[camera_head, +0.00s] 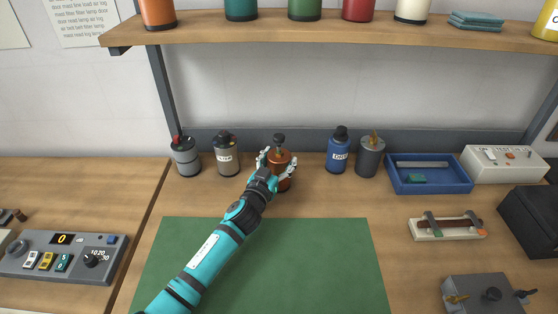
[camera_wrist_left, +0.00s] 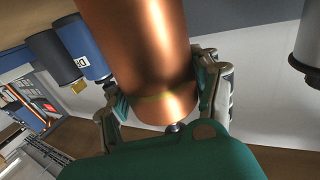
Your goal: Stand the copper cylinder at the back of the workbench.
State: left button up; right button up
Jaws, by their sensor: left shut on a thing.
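The copper cylinder (camera_head: 281,174) is at the back of the workbench (camera_head: 330,200), upright in the head view, with a dark knob on top. It stands in the row of canisters along the back wall. My left gripper (camera_head: 276,162) is shut around it, one finger on each side. In the left wrist view the copper cylinder (camera_wrist_left: 145,60) fills the space between the fingers of the left gripper (camera_wrist_left: 168,95). Whether its base touches the bench is hard to tell. My right gripper is not in view.
Two grey canisters (camera_head: 225,154) stand to the left of the copper cylinder. A blue canister (camera_head: 338,152) and a dark grey one (camera_head: 370,157) stand to the right. A blue tray (camera_head: 428,187) lies farther right. The green mat (camera_head: 300,265) in front is clear except for my arm above it.

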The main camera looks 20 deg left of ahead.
pick_arm(q)
jog(key=shift+f, duration=0.15)
jog(key=o, duration=1.5)
jog(key=shift+o, duration=0.2)
jog(key=s, duration=0.3)
jog(key=s+b, duration=0.1)
jog(key=s, duration=0.3)
jog(key=s+a, duration=0.1)
jog(key=s, duration=0.3)
jog(key=shift+a, duration=0.1)
jog(key=shift+s+a+r, duration=0.1)
jog(key=shift+s+r, duration=0.1)
jog(key=shift+s, duration=0.3)
